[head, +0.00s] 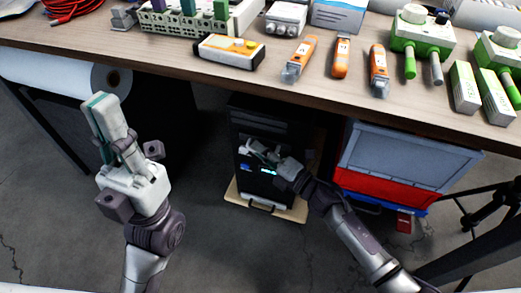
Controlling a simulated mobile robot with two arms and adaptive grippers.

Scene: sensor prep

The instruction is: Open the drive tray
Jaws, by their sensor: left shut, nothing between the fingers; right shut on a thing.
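A black computer tower (268,187) stands upright under the table, its front facing me. My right gripper (252,149) is at the upper part of the tower's front, its fingers shut on a part there. The fingers and wrist cover that spot, so I cannot tell how far the drive tray stands out. A small lit display and a blue mark show just below the gripper. My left gripper (99,106) is shut and empty, pointing up, well to the left of the tower and apart from everything.
The tower stands on a low wooden dolly (238,196) on the grey floor. A grey, red and blue stack of crates (395,165) is close on its right. The wooden tabletop (190,70), with tools and devices, overhangs it. Floor left of the tower is free.

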